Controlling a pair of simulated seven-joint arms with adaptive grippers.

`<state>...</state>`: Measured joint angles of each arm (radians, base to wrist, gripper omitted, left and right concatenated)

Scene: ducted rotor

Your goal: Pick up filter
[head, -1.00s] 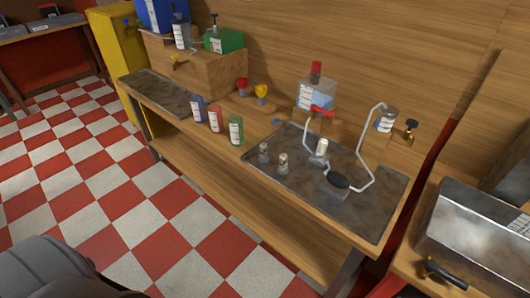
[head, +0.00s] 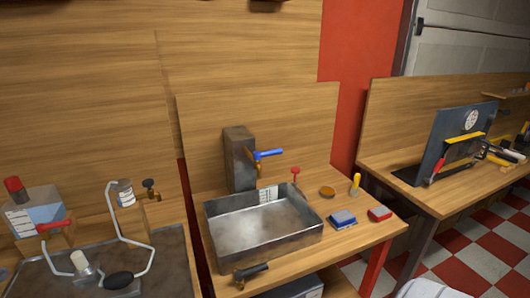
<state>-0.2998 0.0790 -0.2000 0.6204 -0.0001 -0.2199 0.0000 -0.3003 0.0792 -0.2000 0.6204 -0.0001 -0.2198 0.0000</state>
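No thing in the head view can be told for certain as the filter. On the left bench a small white-topped cylinder (head: 81,262) stands on the dark metal tray (head: 178,262), beside a black oval piece (head: 119,280) near a bent white tube (head: 137,235). A small labelled canister (head: 123,192) is at the top of that tube. Neither gripper is in view.
A metal basin (head: 265,245) sits on the middle bench under a blue-handled tap (head: 265,154). A black-handled tool (head: 251,272) lies at its front. A right bench (head: 440,195) holds a dark upright panel (head: 455,130).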

